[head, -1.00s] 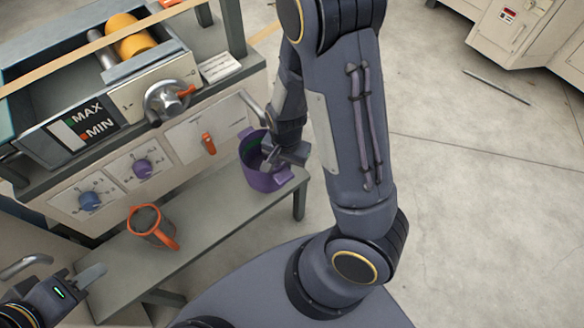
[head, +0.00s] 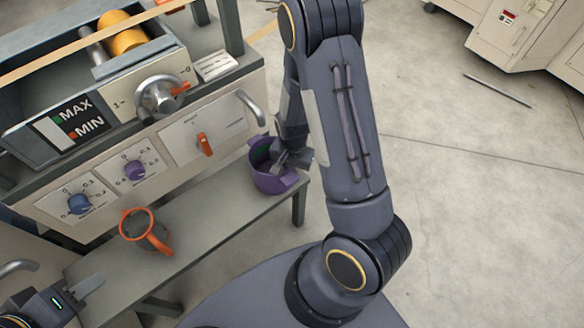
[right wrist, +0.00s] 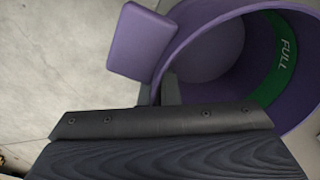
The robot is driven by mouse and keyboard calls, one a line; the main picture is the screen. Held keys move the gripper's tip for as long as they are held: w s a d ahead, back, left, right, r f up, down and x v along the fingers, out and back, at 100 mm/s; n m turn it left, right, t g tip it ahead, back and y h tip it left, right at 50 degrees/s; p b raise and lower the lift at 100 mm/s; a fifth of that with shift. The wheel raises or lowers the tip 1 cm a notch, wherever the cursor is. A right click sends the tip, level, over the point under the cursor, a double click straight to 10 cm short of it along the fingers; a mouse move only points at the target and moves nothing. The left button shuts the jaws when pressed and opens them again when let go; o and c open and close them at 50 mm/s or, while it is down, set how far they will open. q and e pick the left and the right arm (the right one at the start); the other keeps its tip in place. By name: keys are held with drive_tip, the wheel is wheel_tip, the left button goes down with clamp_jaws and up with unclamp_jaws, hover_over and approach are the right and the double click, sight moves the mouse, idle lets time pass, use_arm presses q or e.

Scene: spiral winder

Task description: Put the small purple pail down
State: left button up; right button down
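The small purple pail (head: 268,184) is at the right end of the grey bench (head: 205,222). Its mouth faces up, slightly tilted; I cannot tell whether its base touches the bench. In the right wrist view, the pail (right wrist: 205,50) shows a green band marked FULL inside and a flat purple tab on its side. My right gripper (head: 290,160) is at the pail's rim beside the tab and looks shut on it, though one finger is mostly hidden. My left gripper (head: 88,288) is low at the left, away from the pail; its opening is unclear.
The winder's panel with knobs and levers (head: 134,170) rises behind the bench. Bare floor (head: 450,190) lies to the right.

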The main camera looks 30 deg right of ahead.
drive_tip(key=shift+f, duration=0.2)
drive_tip(key=c, duration=1.7)
unclamp_jaws()
drive_tip(key=shift+r, duration=0.6)
wheel_tip(320, 180, up, 11)
drive_tip(key=p, duration=0.4)
drive_tip(key=shift+s+r, duration=0.1)
drive_tip(key=s+a+r+n+t+y, duration=0.1)
drive_tip(key=s+a+r+n, duration=0.1)
drive_tip(key=r, duration=0.4)
drive_tip(key=s+a+r+n+t+y, duration=0.1)
drive_tip(key=s+a+r+n+t, duration=0.1)
drive_tip(key=s+r+n, duration=0.2)
drive_tip(key=s+a+r+n+t+y, duration=0.1)
drive_tip(key=s+a+r+n+t, duration=0.1)
drive_tip(key=s+r, duration=0.6)
drive_tip(key=shift+a+r+n+y, duration=0.3)
drive_tip(key=shift+r+n, duration=0.5)
drive_tip(key=shift+r, duration=0.05)
